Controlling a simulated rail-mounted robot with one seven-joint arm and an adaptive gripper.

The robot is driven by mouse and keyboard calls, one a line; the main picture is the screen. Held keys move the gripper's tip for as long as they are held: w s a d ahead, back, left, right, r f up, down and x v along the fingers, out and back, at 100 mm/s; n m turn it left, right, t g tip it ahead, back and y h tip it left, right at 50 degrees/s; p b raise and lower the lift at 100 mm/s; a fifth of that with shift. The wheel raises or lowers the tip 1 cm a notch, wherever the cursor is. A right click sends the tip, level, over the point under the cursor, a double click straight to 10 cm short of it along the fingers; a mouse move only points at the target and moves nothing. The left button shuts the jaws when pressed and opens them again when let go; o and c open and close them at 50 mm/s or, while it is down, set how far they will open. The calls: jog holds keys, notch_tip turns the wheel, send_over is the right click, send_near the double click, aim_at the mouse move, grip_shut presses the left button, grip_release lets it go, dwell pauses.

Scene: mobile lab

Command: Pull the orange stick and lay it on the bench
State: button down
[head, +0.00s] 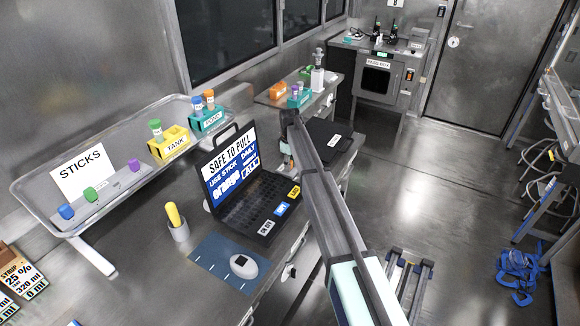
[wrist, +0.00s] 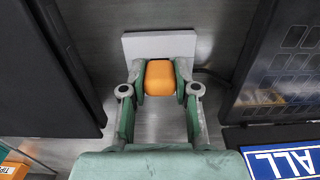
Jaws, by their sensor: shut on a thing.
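The orange stick (wrist: 160,88) shows in the wrist view as a rounded orange block between my fingers. My gripper (wrist: 160,76) is shut on it from both sides. A light grey plate (wrist: 150,44) lies just beyond the stick; whether they touch I cannot tell. In the head view my gripper (head: 285,150) is small, beside the right edge of the open laptop (head: 262,195), and the stick cannot be made out there. The metal bench (head: 150,265) extends around the laptop and in front of it. The laptop screen reads "SAFE TO PULL".
A raised shelf at left holds a "STICKS" sign (head: 80,170), blue, green and purple sticks, and a yellow "TANK" rack (head: 168,147). Bare bench lies left of the cup.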

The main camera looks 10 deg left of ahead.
jog(key=shift+r+p, duration=1)
jog(key=shift+r, duration=1.95)
